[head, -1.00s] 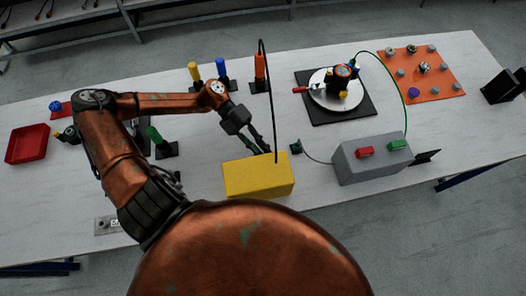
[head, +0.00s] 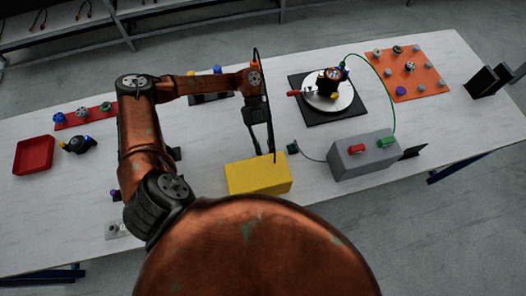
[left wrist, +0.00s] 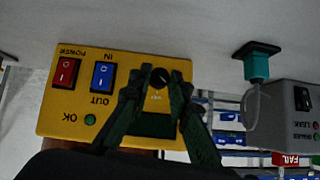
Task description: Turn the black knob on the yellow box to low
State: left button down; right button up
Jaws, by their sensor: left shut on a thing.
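The yellow box (head: 258,178) stands near the table's front edge. Its knob side is hidden in the head view but faces the left wrist view, upside down (left wrist: 65,108). The black knob (left wrist: 160,77) is there, with a small, unreadable mark below it. My left gripper (head: 264,150) reaches down at the box's far side. In the left wrist view its fingers (left wrist: 157,88) sit on either side of the knob, shut on it. A red power switch (left wrist: 64,71), a blue in/out switch (left wrist: 103,76) and a green OK light (left wrist: 90,119) share that face. My right gripper is out of view.
A grey box (head: 363,158) with red and green parts stands right of the yellow box. A teal plug (head: 292,147) sits between them. A turntable (head: 328,92) is farther back.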

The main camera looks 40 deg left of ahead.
pick_arm(q)
jog(key=shift+n+g+y+p, duration=0.3)
jog(key=shift+n+g+p, duration=0.1)
jog(key=shift+g, duration=0.1)
dwell(0.4)
jog(key=c, duration=1.8)
grip_release()
jog(key=shift+w, duration=0.1)
jog(key=v, duration=1.2)
jog(key=shift+d, duration=0.15)
jog(key=shift+w, duration=0.1)
